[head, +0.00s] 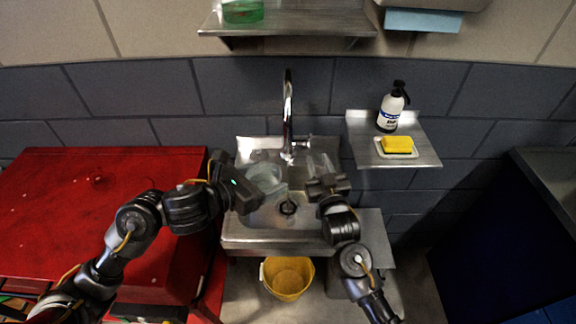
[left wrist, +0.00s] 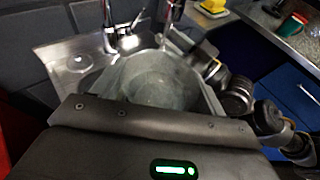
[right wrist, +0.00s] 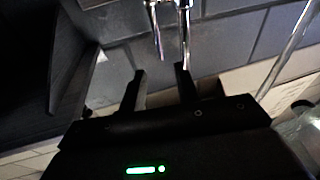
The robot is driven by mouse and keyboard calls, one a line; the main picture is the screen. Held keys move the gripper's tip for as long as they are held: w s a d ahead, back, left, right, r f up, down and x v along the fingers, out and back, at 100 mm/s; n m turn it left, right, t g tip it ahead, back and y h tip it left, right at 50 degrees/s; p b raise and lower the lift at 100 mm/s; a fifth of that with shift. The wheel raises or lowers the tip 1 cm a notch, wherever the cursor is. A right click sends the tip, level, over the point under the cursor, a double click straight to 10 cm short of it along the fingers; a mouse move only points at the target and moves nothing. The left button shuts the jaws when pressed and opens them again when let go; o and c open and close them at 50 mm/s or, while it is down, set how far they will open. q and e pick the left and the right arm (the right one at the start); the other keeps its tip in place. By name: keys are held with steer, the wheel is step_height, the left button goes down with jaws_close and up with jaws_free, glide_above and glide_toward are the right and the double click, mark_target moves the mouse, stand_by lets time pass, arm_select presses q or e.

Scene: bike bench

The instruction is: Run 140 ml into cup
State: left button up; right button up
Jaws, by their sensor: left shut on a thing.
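A clear cup (head: 264,172) is in my left gripper (head: 258,186), over the left part of the sink basin. The cup fills the middle of the left wrist view (left wrist: 160,80); I cannot make out a water level or marks on it. The chrome tap (head: 288,112) stands at the back of the sink, with a small lever (head: 303,144) on its right. I see no clear water stream. My right gripper (head: 324,166) is over the right part of the sink, in front of the lever. Its fingers are apart and empty in the right wrist view (right wrist: 160,80).
The steel sink (head: 255,245) has a dark drain (head: 288,208). A red cabinet (head: 90,190) stands at left. A side shelf (head: 420,154) holds a soap bottle (head: 391,110) and a yellow sponge (head: 397,144). A yellow bucket (head: 287,278) is below the sink.

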steer(key=shift+w, duration=0.1)
steer(key=shift+g+h, duration=0.3)
steer(key=shift+g, duration=0.5)
steer(key=w, duration=0.4)
steer(key=w+a, duration=0.1)
steer(key=w, duration=0.3)
steer(key=w+a, duration=0.1)
steer(key=w, duration=0.2)
steer(key=shift+w+a+r, duration=0.2)
steer(key=shift+w+r, duration=0.15)
steer(key=shift+w, duration=0.05)
jaws_close()
